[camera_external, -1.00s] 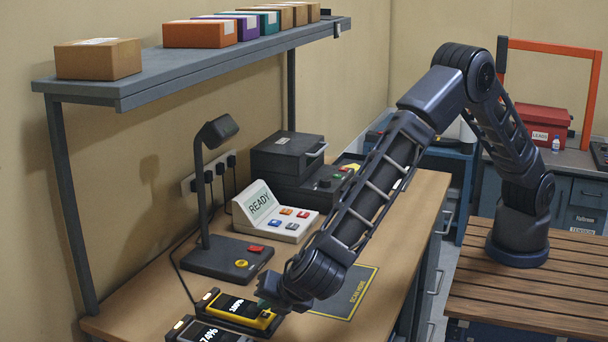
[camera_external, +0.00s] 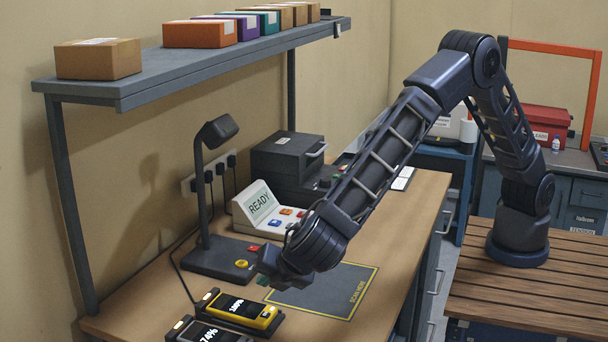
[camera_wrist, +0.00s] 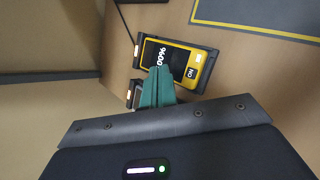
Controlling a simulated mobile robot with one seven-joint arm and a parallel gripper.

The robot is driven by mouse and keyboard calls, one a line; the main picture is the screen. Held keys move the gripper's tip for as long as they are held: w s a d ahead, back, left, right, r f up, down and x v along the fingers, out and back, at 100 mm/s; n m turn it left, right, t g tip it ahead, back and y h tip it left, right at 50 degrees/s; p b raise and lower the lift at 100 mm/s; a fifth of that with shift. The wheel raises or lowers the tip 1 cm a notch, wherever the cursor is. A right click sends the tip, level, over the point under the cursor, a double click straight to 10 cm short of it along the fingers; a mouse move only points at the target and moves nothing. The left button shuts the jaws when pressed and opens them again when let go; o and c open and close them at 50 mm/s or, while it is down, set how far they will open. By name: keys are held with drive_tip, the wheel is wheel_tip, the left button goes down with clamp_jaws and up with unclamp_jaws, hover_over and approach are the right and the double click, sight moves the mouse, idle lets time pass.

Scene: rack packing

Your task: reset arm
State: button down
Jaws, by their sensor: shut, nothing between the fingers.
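My gripper (camera_external: 264,282) is shut and empty, above the bench near the front edge of the desk lamp's base. In the wrist view its green fingers (camera_wrist: 158,88) are together and overlap part of the yellow handheld device. The yellow device (camera_external: 243,311) lies in its dark cradle on the bench, below my gripper, and its screen reads 100%. It also shows in the wrist view (camera_wrist: 185,62). A grey device (camera_external: 212,334) reading 74% sits in the cradle beside it, cut off by the picture's lower edge.
The dark scan mat (camera_external: 325,292) lies clear on the bench. A black lamp (camera_external: 215,258) and a console reading READY (camera_external: 262,206) stand behind my gripper. A shelf (camera_external: 165,75) with several boxes runs above. A printer-like dark box (camera_external: 287,152) stands at the back.

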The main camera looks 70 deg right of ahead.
drive_tip(key=w+d+r+m+g, duration=0.1)
drive_tip(key=w+d+r+m, duration=0.15)
drive_tip(key=d+r, duration=0.5)
drive_tip(key=w+d+r+m+g, duration=0.1)
drive_tip(key=d+r+m, duration=0.25)
drive_tip(key=d, duration=0.75)
drive_tip(key=s+d+r+m+g, duration=0.15)
drive_tip(key=d+r, duration=0.25)
drive_tip(key=d, duration=0.6)
drive_tip(key=s+d+r+m+g, duration=0.1)
drive_tip(key=s+d+r+m, duration=0.3)
drive_tip(key=d, duration=0.6)
drive_tip(key=s+d+r+m+y, duration=0.1)
drive_tip(key=s+d+r+m, duration=0.1)
drive_tip(key=s+d, duration=0.45)
drive_tip(key=s+d+r+m+y, duration=0.1)
drive_tip(key=s+d+r+m, duration=0.15)
drive_tip(key=d, duration=0.75)
drive_tip(key=s+d+f+m+y, duration=0.1)
drive_tip(key=s+d+m, duration=0.2)
drive_tip(key=s, duration=0.5)
drive_tip(key=s+d+f+m, duration=0.2)
drive_tip(key=s+d+m, duration=0.1)
drive_tip(key=s, duration=0.5)
drive_tip(key=shift+s+d+t+y, duration=0.3)
drive_tip(key=shift+d+t+y, duration=0.1)
drive_tip(key=shift+d, duration=0.45)
